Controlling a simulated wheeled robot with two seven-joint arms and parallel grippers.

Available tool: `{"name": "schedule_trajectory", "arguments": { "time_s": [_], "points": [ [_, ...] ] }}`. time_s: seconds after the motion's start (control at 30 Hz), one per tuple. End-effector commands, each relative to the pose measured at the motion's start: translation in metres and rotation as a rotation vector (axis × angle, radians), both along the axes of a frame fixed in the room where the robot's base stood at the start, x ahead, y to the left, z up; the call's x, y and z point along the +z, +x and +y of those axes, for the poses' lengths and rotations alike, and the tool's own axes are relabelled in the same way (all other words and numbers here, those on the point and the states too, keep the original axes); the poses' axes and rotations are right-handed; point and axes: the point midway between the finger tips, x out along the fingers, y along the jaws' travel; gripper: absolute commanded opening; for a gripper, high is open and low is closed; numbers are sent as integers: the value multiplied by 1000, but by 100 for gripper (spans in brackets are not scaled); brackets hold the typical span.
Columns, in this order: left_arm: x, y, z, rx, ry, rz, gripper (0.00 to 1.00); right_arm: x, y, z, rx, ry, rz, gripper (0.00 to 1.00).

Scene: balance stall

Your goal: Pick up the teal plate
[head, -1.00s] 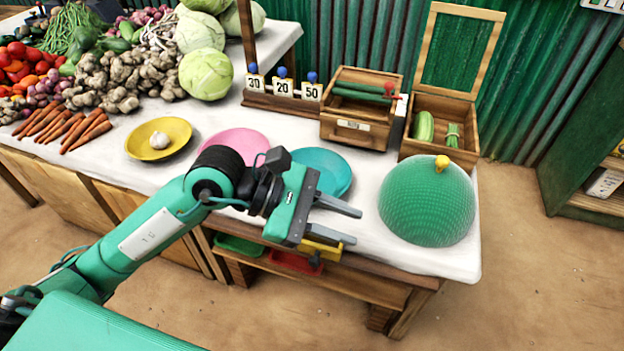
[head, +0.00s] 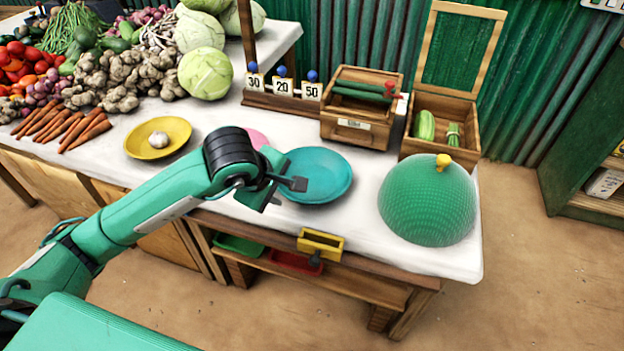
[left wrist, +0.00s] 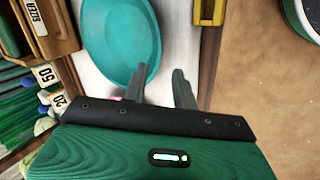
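The teal plate (head: 325,172) lies flat on the white-topped counter, between the pink plate (head: 256,138) and the green dome. My left gripper (head: 289,190) is at the plate's near left edge. In the left wrist view my left gripper (left wrist: 157,80) has its two fingers apart with nothing held. One finger overlaps the teal plate (left wrist: 118,40) and the other appears over the white cloth outside its rim. I cannot tell whether a finger touches the plate. My left wrist hides much of the pink plate. My right gripper is not in view.
A green dome with a yellow knob (head: 428,205) stands to the right. A wooden box (head: 357,120) and number cards (head: 283,87) stand behind. A yellow plate with garlic (head: 171,137) is at left. A yellow holder (head: 321,246) is at the counter's front edge.

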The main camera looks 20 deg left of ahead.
Motion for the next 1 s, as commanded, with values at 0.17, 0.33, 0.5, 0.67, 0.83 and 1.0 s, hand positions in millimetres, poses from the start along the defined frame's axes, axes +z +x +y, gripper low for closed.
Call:
{"name": "schedule_trajectory", "arguments": {
  "time_s": [0.17,0.33,0.5,0.67,0.83,1.0],
  "points": [
    [-12,6,-2,0,-1,2,28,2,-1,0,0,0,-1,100],
    [-29,20,-2,1,-3,5,28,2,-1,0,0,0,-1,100],
    [-48,32,-4,1,-2,4,28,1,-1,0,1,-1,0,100],
    [-53,36,-5,0,-1,0,28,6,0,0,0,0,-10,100],
    [-52,36,-5,0,-1,-1,26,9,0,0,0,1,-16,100],
    [-52,36,-5,0,-1,0,0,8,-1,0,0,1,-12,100]
  ]
}}
